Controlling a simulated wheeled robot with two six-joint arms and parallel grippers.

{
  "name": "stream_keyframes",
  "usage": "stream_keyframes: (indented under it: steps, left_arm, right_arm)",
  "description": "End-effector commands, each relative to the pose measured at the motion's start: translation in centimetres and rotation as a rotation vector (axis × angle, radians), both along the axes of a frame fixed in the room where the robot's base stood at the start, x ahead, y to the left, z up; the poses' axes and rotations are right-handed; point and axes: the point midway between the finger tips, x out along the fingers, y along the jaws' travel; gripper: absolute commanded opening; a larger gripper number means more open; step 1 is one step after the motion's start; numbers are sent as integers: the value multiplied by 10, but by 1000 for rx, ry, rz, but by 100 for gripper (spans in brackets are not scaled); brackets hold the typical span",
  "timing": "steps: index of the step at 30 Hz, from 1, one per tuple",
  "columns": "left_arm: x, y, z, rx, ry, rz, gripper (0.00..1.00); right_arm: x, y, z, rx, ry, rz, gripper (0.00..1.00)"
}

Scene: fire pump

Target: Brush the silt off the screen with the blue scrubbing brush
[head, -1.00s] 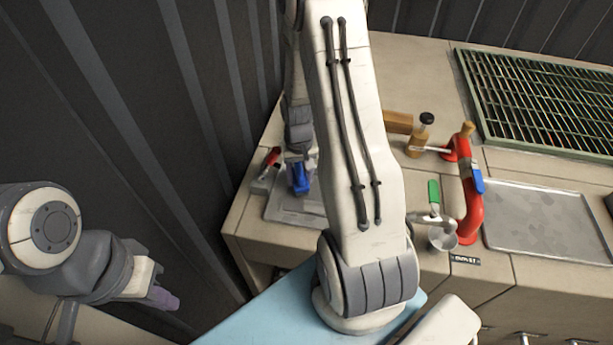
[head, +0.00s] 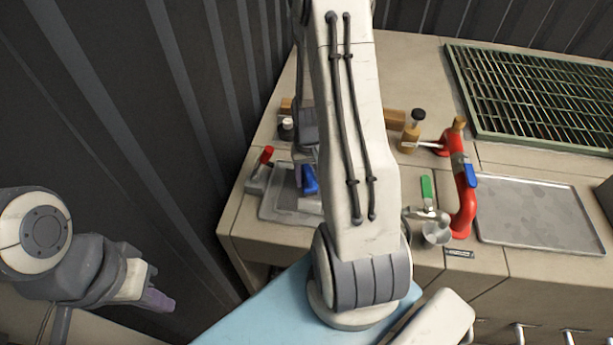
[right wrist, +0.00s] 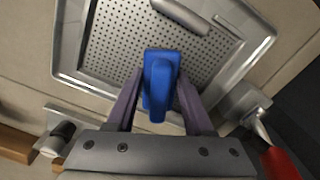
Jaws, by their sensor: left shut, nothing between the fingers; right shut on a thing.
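The blue scrubbing brush (right wrist: 160,85) is between the purple fingers of my right gripper (right wrist: 160,103), which is shut on it. The brush is over the near part of the perforated grey screen (right wrist: 112,42); I cannot tell whether it touches. In the head view the brush (head: 310,181) shows beside my right arm, above the screen's grey frame (head: 270,208), which the arm partly hides. Silt cannot be made out clearly. My left gripper (head: 158,300) is shut and empty at the lower left, away from the counter.
A red pipe (head: 467,205) with a blue lever, a flat metal tray (head: 540,220) and a green grating (head: 530,95) are to the right.

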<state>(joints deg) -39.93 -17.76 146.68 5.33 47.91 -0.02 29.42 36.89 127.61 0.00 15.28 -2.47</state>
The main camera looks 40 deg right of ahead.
Motion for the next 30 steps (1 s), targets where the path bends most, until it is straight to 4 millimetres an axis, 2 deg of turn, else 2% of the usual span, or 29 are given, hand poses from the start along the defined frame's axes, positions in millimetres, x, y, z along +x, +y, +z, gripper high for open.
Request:
stream_keyframes:
  steps: [5, 19, 30]
  left_arm:
    - [0, 0, 9, 0, 0, 0, 0]
    - [0, 0, 53, 0, 0, 0, 0]
    - [0, 0, 55, 0, 0, 0, 0]
  right_arm:
    - [-4, 2, 7, 5, 11, -1, 0]
    - [-1, 1, 57, 2, 4, -1, 0]
    - [-1, 1, 59, 2, 4, -1, 0]
